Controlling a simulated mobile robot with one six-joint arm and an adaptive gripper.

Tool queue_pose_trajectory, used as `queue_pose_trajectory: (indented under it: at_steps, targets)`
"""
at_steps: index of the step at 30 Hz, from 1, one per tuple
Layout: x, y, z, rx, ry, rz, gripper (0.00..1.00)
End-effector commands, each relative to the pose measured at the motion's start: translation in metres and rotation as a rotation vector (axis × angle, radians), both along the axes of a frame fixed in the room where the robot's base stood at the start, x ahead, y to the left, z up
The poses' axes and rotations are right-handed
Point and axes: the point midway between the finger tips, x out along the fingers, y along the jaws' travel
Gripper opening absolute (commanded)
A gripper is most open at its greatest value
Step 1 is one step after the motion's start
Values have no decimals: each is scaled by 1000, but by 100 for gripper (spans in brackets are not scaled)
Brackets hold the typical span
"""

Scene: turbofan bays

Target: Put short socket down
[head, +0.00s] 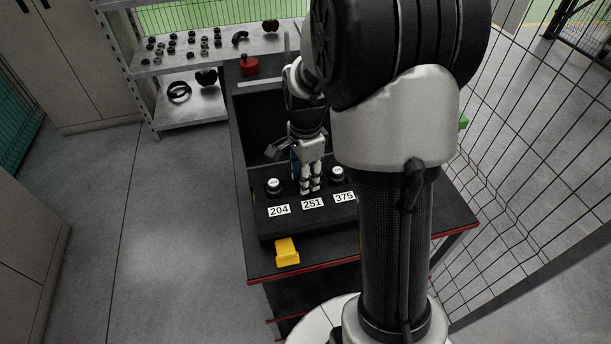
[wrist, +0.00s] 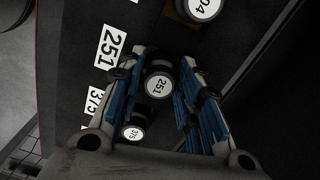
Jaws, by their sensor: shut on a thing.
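In the wrist view a short socket with a white "251" cap (wrist: 158,84) sits between the fingers of my gripper (wrist: 168,75), beside the "251" label. My gripper is shut on it. In the head view my gripper (head: 310,186) points down over the black holder block (head: 264,226), behind its "251" label (head: 312,203). The fingers hide most of that socket in the head view. I cannot tell whether the socket touches the block.
A socket marked 204 (head: 273,186) stands left of my gripper and one marked 375 (head: 337,174) stands right. A yellow object (head: 287,252) lies near the workbench's front edge (head: 300,271). Shelves (head: 180,66) with small parts stand behind left; a wire fence is at right.

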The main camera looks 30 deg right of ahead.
Motion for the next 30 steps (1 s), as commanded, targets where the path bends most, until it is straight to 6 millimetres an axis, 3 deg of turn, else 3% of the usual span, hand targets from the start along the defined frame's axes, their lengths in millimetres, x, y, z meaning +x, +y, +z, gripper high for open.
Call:
queue_pose_trajectory:
  at_steps: [5, 6, 14, 24, 30]
  targets:
    - [0, 0, -4, 0, 0, 0, 0]
    - [0, 0, -3, 0, 1, 0, 35]
    - [0, 0, -3, 0, 0, 0, 52]
    - [0, 0, 0, 0, 0, 0, 52]
    - [1, 0, 27, -1, -4, 0, 52]
